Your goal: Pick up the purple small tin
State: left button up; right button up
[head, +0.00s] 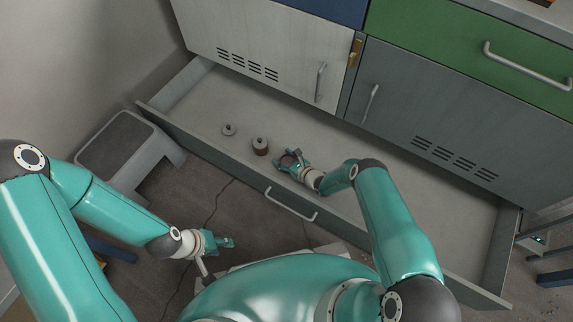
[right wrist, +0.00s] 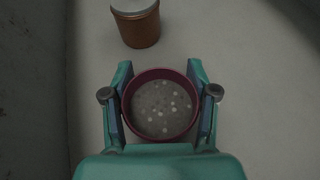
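The purple small tin (right wrist: 160,104) has an open top with pale specks on a grey inside. It is in the drawer, between the fingers of my right gripper (right wrist: 160,82). Both finger pads meet its sides, with no clear gap showing. The fingers hide parts of its wall. In the head view the purple tin (head: 288,160) shows small at the end of my right arm, by my right gripper (head: 291,160). I cannot tell whether it is lifted off the drawer floor. My left gripper (head: 225,243) is outside the drawer, apart from the tins; its fingers are too small to read.
A brown tin with a pale lid (head: 261,147) stands left of the purple one; it also shows in the right wrist view (right wrist: 138,24). A small grey round thing (head: 229,129) is further left. The drawer's front wall (head: 215,157) is close. The drawer's right part is clear. A step stool (head: 115,140) stands left.

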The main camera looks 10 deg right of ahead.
jog(key=c, duration=0.5)
jog(key=shift+r, duration=0.15)
